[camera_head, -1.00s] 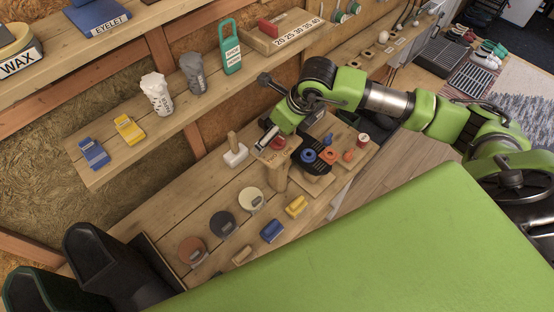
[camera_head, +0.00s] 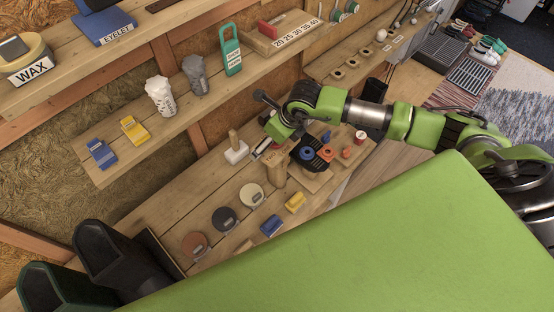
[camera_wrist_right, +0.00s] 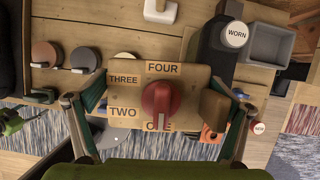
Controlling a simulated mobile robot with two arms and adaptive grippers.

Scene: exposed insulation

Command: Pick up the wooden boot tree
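An upright pale wooden piece (camera_head: 275,170), which looks like the boot tree, stands on the lower bench right of the cream disc. My right gripper (camera_head: 268,146) is just above and beside its top. In the right wrist view a wooden board (camera_wrist_right: 190,82) with number labels and a red knob (camera_wrist_right: 160,101) lies between the fingers. A rounded brown wooden piece (camera_wrist_right: 215,108) shows beside the right finger; I cannot tell if it is the same piece. My right gripper (camera_wrist_right: 163,105) is open, its fingers apart on both sides of the board. My left gripper is out of view.
A white-based brush (camera_head: 236,153) stands to the left. Brown, black and cream discs (camera_head: 251,195), a blue sponge (camera_head: 271,225) and a yellow one (camera_head: 295,202) lie nearby. Black boots (camera_head: 110,262) stand lower left.

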